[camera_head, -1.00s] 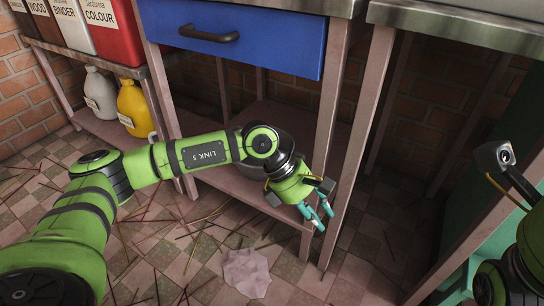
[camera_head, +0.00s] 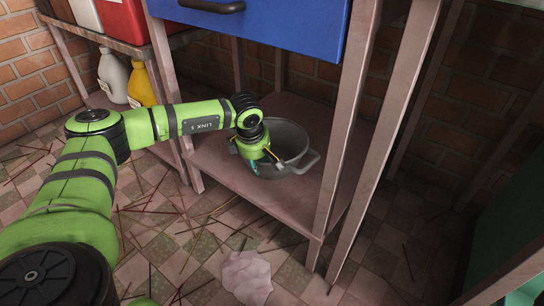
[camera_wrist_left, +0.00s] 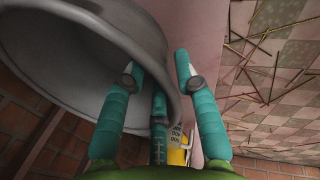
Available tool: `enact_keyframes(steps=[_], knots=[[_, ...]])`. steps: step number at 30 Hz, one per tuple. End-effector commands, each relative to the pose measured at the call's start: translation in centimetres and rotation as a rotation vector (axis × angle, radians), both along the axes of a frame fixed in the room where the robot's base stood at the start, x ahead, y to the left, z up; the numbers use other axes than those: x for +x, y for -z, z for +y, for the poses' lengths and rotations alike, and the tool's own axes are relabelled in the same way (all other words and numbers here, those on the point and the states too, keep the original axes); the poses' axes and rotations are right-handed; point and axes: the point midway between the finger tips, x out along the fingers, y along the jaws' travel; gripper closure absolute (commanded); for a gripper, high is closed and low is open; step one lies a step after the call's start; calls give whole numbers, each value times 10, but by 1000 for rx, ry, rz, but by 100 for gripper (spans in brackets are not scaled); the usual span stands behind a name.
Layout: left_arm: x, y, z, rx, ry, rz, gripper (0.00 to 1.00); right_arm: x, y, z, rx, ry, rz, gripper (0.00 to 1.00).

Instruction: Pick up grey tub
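The grey tub (camera_head: 290,138) stands on the lower shelf under the blue drawer, with a handle on its right side. My left gripper (camera_head: 255,167) is at the tub's front left rim, fingers pointing down. In the left wrist view the tub (camera_wrist_left: 60,60) fills the upper left, its mouth facing the camera. There the left gripper (camera_wrist_left: 157,75) is open, with teal fingers on both sides of the rim. I cannot tell whether they touch the wall. My right gripper is out of view.
The lower shelf (camera_head: 225,178) is bounded by table legs, one (camera_head: 340,130) right of the tub. The blue drawer (camera_head: 270,25) hangs above. White and yellow jugs (camera_head: 140,85) stand on a shelf at left. Sticks and a crumpled pale sheet (camera_head: 247,277) lie on the floor.

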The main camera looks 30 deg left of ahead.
Motion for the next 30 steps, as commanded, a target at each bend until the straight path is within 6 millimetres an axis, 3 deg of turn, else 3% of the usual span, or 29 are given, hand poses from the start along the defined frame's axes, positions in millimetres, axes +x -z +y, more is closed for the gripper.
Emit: enact_keyframes(steps=[5, 13, 22, 24, 30], knots=[[3, 12, 0, -2, 1, -1, 70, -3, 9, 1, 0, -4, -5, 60], [12, 48, 4, -1, 0, 0, 70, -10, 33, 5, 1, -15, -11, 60], [15, 49, 4, -2, 0, -1, 70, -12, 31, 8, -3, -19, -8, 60], [15, 49, 4, -2, 0, 0, 98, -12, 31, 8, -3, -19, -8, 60], [15, 49, 4, -3, 0, -3, 100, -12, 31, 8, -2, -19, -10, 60]])
